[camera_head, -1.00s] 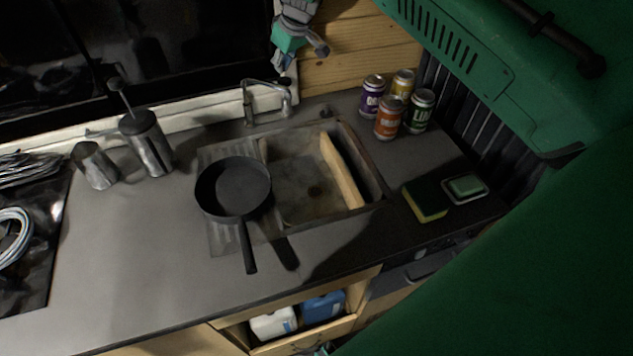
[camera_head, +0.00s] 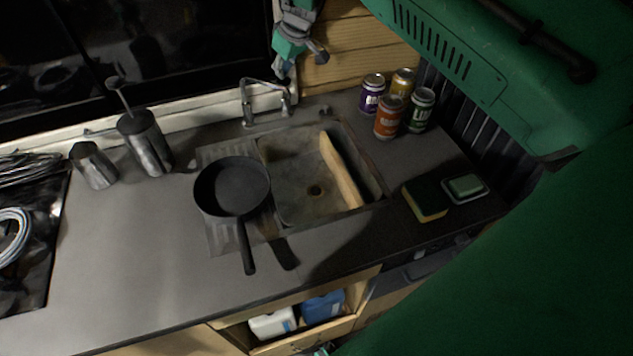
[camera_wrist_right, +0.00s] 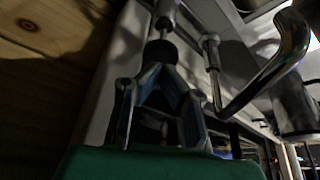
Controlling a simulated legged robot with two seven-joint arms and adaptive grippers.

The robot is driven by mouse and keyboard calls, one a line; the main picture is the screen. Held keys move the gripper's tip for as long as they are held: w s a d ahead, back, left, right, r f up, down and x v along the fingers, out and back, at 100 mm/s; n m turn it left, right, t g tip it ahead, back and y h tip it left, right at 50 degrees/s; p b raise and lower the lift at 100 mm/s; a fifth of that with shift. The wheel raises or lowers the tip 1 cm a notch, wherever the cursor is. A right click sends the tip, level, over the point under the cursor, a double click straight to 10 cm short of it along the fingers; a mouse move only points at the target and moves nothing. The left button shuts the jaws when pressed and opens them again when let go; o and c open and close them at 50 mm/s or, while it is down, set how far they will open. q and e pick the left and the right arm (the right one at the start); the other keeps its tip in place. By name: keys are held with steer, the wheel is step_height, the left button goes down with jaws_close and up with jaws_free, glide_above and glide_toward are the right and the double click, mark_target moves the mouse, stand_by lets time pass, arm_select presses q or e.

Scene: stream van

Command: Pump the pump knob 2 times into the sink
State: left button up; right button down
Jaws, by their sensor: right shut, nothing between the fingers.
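My right gripper (camera_head: 284,74) is shut and empty, pointing down just behind the sink by the tap. In the right wrist view its fingertips (camera_wrist_right: 158,68) meet at the dark pump knob (camera_wrist_right: 160,50), which sits on a thin metal shaft. They look to be touching the knob's top, not around it. In the head view the pump knob (camera_head: 285,99) is small and dark, low beside the curved metal tap (camera_head: 247,104). The grey sink (camera_head: 290,213) is in the middle of the counter, with its drain showing.
A wooden board (camera_head: 340,168) leans in the sink. A black pan (camera_head: 232,190) stands left of it. Several cans (camera_head: 388,118), a sponge (camera_head: 425,200) and a soap dish (camera_head: 466,189) are at right. A French press (camera_head: 145,143) and a metal cup (camera_head: 94,166) are at left.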

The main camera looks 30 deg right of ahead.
mark_target(286, 80)
steer(key=shift+d+f, duration=0.15)
steer(key=shift+f, duration=0.5)
steer(key=shift+s+f+b, duration=0.1)
steer(key=shift+f+b, duration=0.35)
steer(key=shift+f, duration=0.95)
steer(key=shift+r, duration=0.1)
steer(key=shift+r+p, duration=1.45)
steer(key=shift+r, duration=1.3)
steer(key=shift+f, duration=0.15)
